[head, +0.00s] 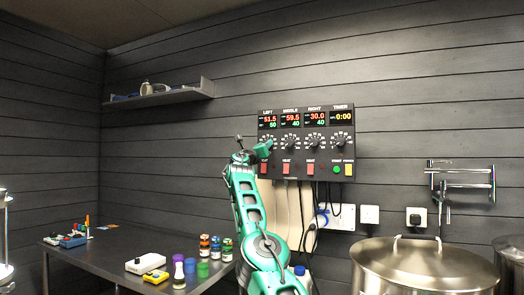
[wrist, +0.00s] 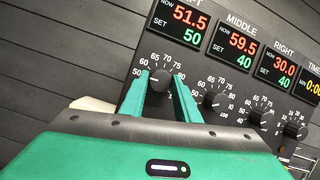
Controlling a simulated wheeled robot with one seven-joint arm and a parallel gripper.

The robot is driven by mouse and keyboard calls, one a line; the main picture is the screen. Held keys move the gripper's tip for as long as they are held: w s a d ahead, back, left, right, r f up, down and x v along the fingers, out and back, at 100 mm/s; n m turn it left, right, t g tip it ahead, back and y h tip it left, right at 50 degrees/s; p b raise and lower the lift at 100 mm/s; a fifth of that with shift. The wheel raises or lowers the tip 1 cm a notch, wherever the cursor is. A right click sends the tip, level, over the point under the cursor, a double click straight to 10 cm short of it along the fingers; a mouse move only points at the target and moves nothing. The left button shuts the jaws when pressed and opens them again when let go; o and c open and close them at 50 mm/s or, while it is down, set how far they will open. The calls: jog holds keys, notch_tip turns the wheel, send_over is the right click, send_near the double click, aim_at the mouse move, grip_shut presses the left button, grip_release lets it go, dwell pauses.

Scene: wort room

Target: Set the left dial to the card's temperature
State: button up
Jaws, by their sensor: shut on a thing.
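The control panel (head: 306,143) hangs on the dark wall. In the wrist view its left display (wrist: 186,26) reads NOW 51.5 and SET 50. The left dial (wrist: 159,80) is a dark knob below that display, with a numbered scale around it. My gripper (wrist: 158,88) has its two green fingers on either side of this knob, shut on it. In the head view my gripper (head: 263,147) is at the panel's left side and hides the left dial. I cannot make out a temperature card in either view.
The middle dial (wrist: 215,99) and right dial (wrist: 257,117) sit close to the right. Red switches (head: 287,168) and a green button (head: 337,169) line the panel's lower edge. A steel kettle (head: 423,265) stands at front right. A table (head: 112,262) with small jars is at left.

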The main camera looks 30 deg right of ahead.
jog(key=shift+w+a, duration=0.25)
jog(key=o, duration=1)
jog(key=shift+w+f, duration=0.15)
jog(key=shift+o, duration=0.2)
jog(key=shift+d, duration=0.1)
jog(key=shift+s, duration=0.2)
jog(key=v, duration=1)
jog(key=shift+a, duration=0.3)
jog(key=shift+s+f, duration=0.1)
jog(key=shift+f, duration=0.05)
